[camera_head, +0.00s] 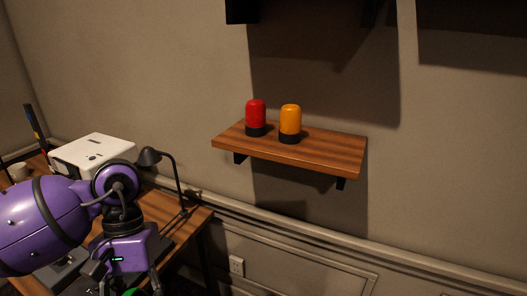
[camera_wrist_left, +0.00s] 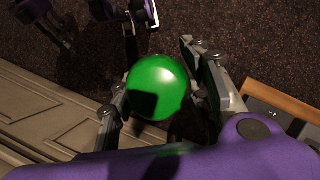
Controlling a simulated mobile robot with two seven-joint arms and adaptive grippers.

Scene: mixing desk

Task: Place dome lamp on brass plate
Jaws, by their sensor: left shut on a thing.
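A green dome lamp (camera_wrist_left: 157,87) sits between the fingers of my left gripper (camera_wrist_left: 160,92), which is shut on it. In the head view the left gripper (camera_head: 130,284) is at the bottom edge, with only a sliver of green showing between its fingers. A red dome lamp (camera_head: 256,117) and an orange dome lamp (camera_head: 290,123) stand upright side by side on a wooden wall shelf. No brass plate can be made out. A purple and grey part at the top of the wrist view looks like my right gripper (camera_wrist_left: 140,16); its state is unclear.
The wooden shelf (camera_head: 335,152) has bare room right of the orange lamp. A desk (camera_head: 185,222) at lower left carries a white boxy device (camera_head: 92,152), a black desk lamp (camera_head: 170,165) and a cup (camera_head: 18,171). Dark speckled floor shows below the held lamp in the wrist view.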

